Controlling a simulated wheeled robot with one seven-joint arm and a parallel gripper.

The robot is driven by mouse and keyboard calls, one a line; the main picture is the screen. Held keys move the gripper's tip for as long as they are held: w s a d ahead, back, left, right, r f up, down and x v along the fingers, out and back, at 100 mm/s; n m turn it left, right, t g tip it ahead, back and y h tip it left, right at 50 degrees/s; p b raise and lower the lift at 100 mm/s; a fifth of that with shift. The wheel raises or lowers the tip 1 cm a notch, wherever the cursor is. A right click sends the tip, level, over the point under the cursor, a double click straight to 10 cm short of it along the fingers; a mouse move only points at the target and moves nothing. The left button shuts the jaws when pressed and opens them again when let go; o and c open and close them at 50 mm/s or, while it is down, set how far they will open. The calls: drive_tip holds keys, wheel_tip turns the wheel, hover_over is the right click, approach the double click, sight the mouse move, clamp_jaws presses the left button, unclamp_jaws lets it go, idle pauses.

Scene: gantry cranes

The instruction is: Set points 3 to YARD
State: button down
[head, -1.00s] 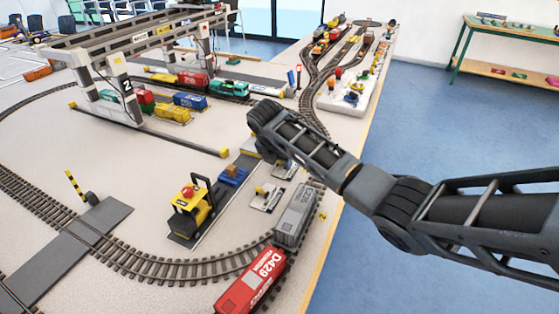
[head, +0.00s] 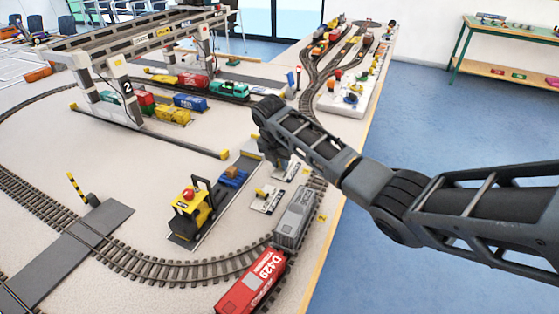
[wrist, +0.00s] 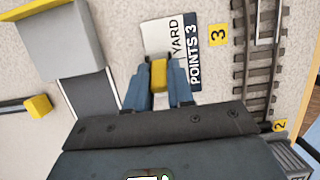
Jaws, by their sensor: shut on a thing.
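The points 3 lever plate (wrist: 157,38) shows in the wrist view, white and grey, with "YARD" and "POINTS 3" printed on it. Its yellow lever handle (wrist: 158,75) stands between the blue-grey fingers of my gripper (wrist: 158,88), which is shut on it. The lower part of the plate and any other label are hidden by my gripper. In the head view my gripper (head: 277,156) is low over the plate near the table's right edge; the handle is hidden there.
Another lever plate (head: 266,199) lies nearer the camera. A grey wagon (head: 296,217) and red D429 locomotive (head: 251,285) stand on the track at right. A yellow forklift (head: 191,211) and the gantry crane (head: 125,92) stand to the left.

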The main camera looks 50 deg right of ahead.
drive_tip(key=shift+w+d+g+y, duration=0.1)
drive_tip(key=shift+d+g+y, duration=0.15)
drive_tip(key=shift+y, duration=0.35)
drive_tip(key=shift+w+d+g+y, duration=0.15)
drive_tip(key=shift+g+y, duration=0.1)
drive_tip(key=shift+y, duration=0.35)
drive_tip(key=y+b, duration=0.2)
drive_tip(key=b, duration=0.1)
drive_tip(key=shift+w+d+f+g, duration=0.1)
drive_tip(key=shift+d+f+g, duration=0.05)
drive_tip(key=shift+d+g, duration=0.25)
drive_tip(key=y+b, duration=0.1)
drive_tip(key=b, duration=0.2)
drive_tip(key=y+b, duration=0.1)
drive_tip(key=b, duration=0.2)
drive_tip(key=g+y+b, duration=0.1)
drive_tip(key=b, duration=0.2)
drive_tip(key=shift+w+d+f+b, duration=0.15)
drive_tip(key=shift+d+f+b, duration=0.1)
drive_tip(key=shift+d+b, duration=0.15)
drive_tip(key=shift+d+y+b, duration=0.1)
drive_tip(key=shift+y+b, duration=0.5)
drive_tip(key=shift+b, duration=0.55)
drive_tip(key=y+b, duration=0.1)
drive_tip(key=b, duration=0.2)
drive_tip(key=shift+d+r+g, duration=0.1)
drive_tip(key=shift+r+g, duration=0.1)
drive_tip(key=shift+g, duration=0.2)
